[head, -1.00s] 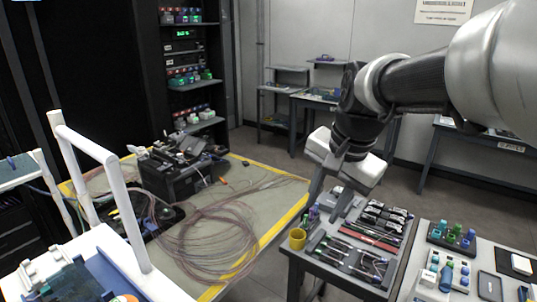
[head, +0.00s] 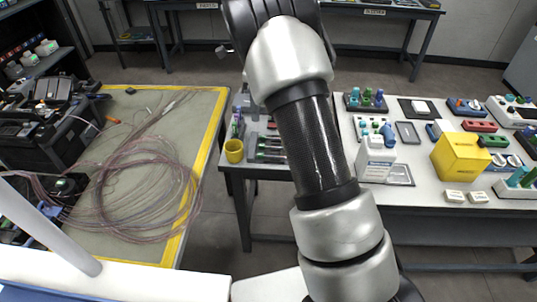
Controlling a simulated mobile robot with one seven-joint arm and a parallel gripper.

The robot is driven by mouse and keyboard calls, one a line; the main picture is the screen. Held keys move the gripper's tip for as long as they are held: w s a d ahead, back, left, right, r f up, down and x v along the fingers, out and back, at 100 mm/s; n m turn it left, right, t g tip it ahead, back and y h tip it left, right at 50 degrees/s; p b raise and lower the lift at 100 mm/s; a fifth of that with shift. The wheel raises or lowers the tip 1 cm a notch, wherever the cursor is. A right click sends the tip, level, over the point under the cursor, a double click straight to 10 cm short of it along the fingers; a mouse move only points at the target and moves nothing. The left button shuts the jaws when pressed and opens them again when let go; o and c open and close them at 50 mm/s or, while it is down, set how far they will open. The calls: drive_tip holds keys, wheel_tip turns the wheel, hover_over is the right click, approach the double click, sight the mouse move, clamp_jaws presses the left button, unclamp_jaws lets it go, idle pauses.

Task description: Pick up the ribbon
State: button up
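A loose bundle of thin pinkish ribbon (head: 100,195) lies in wide coils on the grey-green mat with the yellow border at the left of the head view. Its strands trail toward the mat's far edge and toward the black splicing machine (head: 50,115) at the left. My arm rises through the middle of the view, over the gap and the right table. My gripper is not in view; the arm's far end runs out at the top edge. No single ribbon can be told apart from the coils.
A yellow cup (head: 234,151) and a rack of tools (head: 268,148) stand on the right table's near-left part. White rails (head: 130,287) cross the lower left. Floor shows between the tables.

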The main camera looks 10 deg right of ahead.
drive_tip(key=b, duration=0.1)
hover_over(259, 154)
drive_tip(key=f, duration=1.2)
drive_tip(key=shift+w+f, duration=0.15)
drive_tip(key=shift+w, duration=0.2)
drive_tip(key=f, duration=0.4)
drive_tip(key=shift+s+f, duration=0.25)
drive_tip(key=shift+s, duration=0.15)
drive_tip(key=shift+w+f, duration=0.1)
drive_tip(key=shift+f, duration=0.3)
clamp_jaws()
